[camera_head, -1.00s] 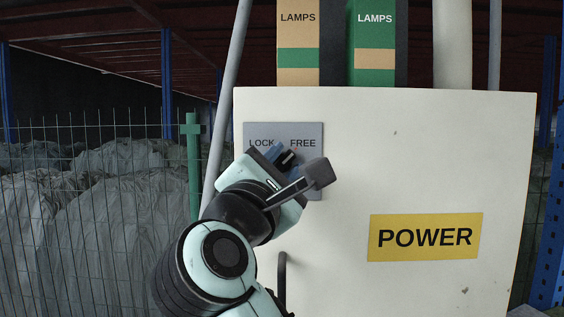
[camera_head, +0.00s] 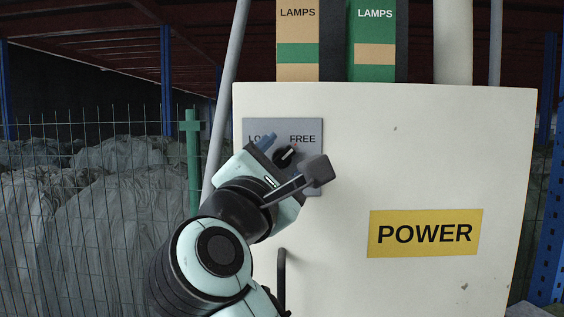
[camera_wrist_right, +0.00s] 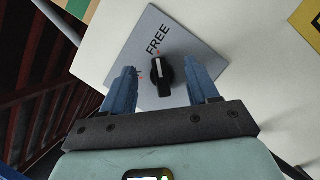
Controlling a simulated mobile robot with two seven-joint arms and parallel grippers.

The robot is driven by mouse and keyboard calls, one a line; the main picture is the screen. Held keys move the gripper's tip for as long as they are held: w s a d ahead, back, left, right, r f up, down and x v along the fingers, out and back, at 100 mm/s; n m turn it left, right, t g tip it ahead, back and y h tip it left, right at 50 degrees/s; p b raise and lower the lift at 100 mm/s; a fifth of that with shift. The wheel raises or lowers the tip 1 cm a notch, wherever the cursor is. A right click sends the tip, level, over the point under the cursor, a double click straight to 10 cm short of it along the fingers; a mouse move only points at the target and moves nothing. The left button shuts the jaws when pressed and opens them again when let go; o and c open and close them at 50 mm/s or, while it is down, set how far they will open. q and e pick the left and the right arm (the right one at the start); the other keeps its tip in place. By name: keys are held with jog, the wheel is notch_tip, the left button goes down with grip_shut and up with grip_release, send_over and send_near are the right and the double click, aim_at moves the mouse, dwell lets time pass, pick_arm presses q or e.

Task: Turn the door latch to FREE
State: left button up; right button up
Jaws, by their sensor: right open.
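The door latch is a black round knob (camera_head: 284,158) with a white pointer line, on a grey plate (camera_head: 312,128) marked LOCK and FREE. In the right wrist view the knob (camera_wrist_right: 164,78) has its pointer toward the red mark below the word FREE. My right gripper (camera_head: 279,152) is at the knob, partly covering the plate and the word LOCK. In the right wrist view the gripper (camera_wrist_right: 160,70) is open, with one blue finger on each side of the knob and a visible gap to both. My left gripper is out of view.
The plate is on a pale cabinet door (camera_head: 400,130) with a yellow POWER label (camera_head: 424,233). A dark handle (camera_head: 282,275) is below the plate. A grey pipe (camera_head: 226,90) and a wire fence (camera_head: 90,200) stand to the left.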

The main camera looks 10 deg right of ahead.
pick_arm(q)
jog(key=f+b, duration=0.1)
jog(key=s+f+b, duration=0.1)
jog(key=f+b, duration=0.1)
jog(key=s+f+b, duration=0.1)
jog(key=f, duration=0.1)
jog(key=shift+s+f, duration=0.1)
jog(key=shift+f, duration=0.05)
pick_arm(e)
jog(key=v, duration=1.3)
jog(key=shift+f, duration=0.1)
